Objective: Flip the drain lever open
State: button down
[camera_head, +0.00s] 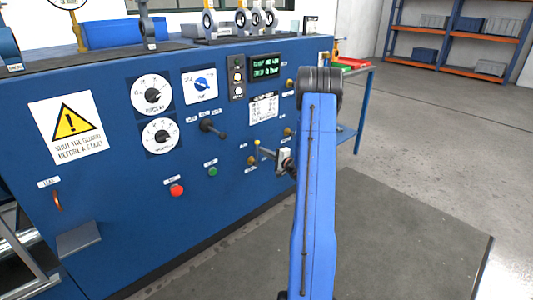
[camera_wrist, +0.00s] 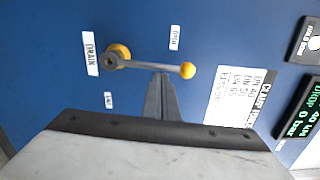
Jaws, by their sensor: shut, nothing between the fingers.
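The drain lever (camera_wrist: 150,64) is a grey bar on a yellow hub (camera_wrist: 117,54), with a yellow ball (camera_wrist: 188,70) at its free end. In the wrist view it points right from the hub, beside the sideways DRAIN label (camera_wrist: 90,53). My gripper (camera_wrist: 161,78) is shut and empty. Its fingertips are at the lower side of the bar, between hub and ball; I cannot tell whether they touch it. In the head view my gripper (camera_head: 282,157) is close to the panel, right of the lever's yellow ball (camera_head: 257,143).
Small labels sit above the lever (camera_wrist: 175,37) and below the hub (camera_wrist: 109,100). The blue panel also carries a black handle (camera_head: 212,128), a red button (camera_head: 177,190), a green button (camera_head: 213,171) and dials (camera_head: 152,95). Open floor (camera_head: 400,235) lies to the right.

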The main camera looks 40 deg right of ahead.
jog(key=shift+a, duration=0.4)
dwell(0.3)
jog(key=shift+d, duration=0.1)
jog(key=s+d, duration=0.4)
jog(key=s, duration=0.6)
jog(key=shift+s+d, duration=0.25)
jog(key=shift+s, duration=0.15)
jog(key=shift+r, duration=0.1)
jog(key=shift+a, duration=0.1)
